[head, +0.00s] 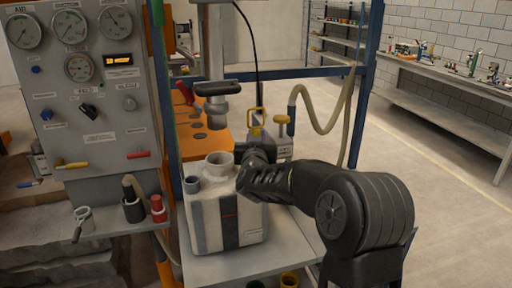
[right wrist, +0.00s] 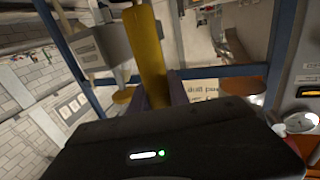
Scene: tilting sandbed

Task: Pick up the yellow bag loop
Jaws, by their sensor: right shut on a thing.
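The yellow bag loop (head: 257,114) shows in the head view just above my right gripper (head: 257,140), near the middle of the picture. In the right wrist view the loop is a yellow strip (right wrist: 148,50) that runs down between the fingers of my right gripper (right wrist: 157,92). The fingers are shut on it. The dark gripper body hides the lower end of the strip. I cannot tell what the loop is fastened to. My left gripper is in neither view.
A white container with dark stripes (head: 202,222) stands on a light table (head: 215,267) beside my right arm. A gauge panel (head: 90,120) is at the left. A blue frame post (head: 367,80) and a hanging hose (head: 325,130) stand behind. Open floor (head: 460,210) lies at the right.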

